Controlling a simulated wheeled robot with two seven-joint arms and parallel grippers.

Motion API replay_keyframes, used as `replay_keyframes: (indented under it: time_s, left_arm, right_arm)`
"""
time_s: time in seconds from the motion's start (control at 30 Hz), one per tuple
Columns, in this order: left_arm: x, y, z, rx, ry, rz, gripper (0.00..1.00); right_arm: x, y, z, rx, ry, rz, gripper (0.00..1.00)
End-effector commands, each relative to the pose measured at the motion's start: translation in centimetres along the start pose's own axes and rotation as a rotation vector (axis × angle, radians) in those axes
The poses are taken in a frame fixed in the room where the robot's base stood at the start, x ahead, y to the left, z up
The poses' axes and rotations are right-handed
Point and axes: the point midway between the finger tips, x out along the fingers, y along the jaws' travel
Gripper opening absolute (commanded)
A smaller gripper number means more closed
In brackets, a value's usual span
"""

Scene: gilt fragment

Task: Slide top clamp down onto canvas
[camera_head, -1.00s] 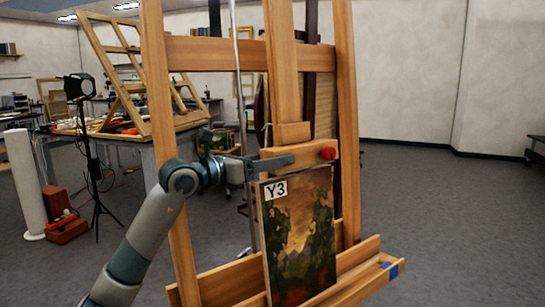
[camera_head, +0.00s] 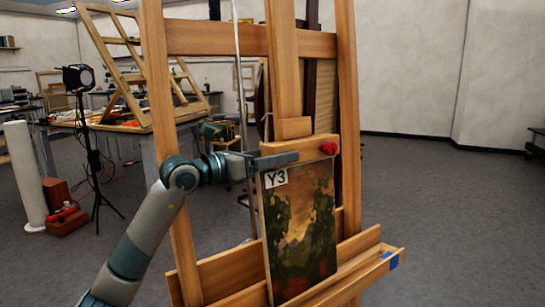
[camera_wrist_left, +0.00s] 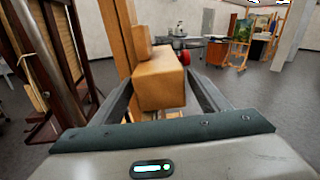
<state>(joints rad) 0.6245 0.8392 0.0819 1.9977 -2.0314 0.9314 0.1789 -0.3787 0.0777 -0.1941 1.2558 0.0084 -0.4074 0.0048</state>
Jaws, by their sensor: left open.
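The top clamp (camera_head: 308,147) is a wooden block with a red knob (camera_head: 328,149) on the easel's mast. It sits at the top edge of the canvas (camera_head: 302,235), a dark landscape labelled Y3 standing upright on the easel's ledge. A finger covers part of the line between clamp and canvas, so I cannot tell if they touch. My left gripper (camera_head: 275,160) is open at the clamp's left end. In the left wrist view the clamp (camera_wrist_left: 162,85) lies between the two spread fingers of the gripper (camera_wrist_left: 165,98). My right gripper is not in view.
The wooden easel (camera_head: 155,100) has uprights on both sides of the mast, and my left arm passes in front of its left upright. A table (camera_head: 150,150) with a tilted wooden frame and a lamp on a stand (camera_head: 92,160) are at the left. The floor at right is clear.

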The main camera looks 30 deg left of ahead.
Motion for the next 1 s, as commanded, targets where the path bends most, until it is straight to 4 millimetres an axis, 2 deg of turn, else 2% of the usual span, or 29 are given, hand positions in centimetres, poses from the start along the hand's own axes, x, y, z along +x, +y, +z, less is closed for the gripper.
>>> replay_keyframes:
  time_s: [0.17, 0.37, 0.73, 0.9, 1.0]
  left_arm:
    - [-0.4, 0.1, 0.0, 0.001, -0.002, 0.001, 0.69]
    - [-2.2, 0.1, -0.1, 0.001, -0.003, 0.002, 0.69]
    - [-8.9, 0.1, -0.4, 0.002, 0.000, 0.003, 0.69]
    - [-11.8, 0.1, -0.4, 0.002, 0.000, 0.002, 0.69]
    - [-13.1, 0.1, -0.3, 0.000, 0.000, 0.002, 0.69]
  right_arm:
    - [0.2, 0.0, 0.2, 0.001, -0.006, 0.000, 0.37]
    - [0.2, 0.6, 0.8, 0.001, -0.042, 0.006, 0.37]
    - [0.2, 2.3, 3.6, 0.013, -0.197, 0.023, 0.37]
    - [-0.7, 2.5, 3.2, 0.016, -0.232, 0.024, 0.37]
    - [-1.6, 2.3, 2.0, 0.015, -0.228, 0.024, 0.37]
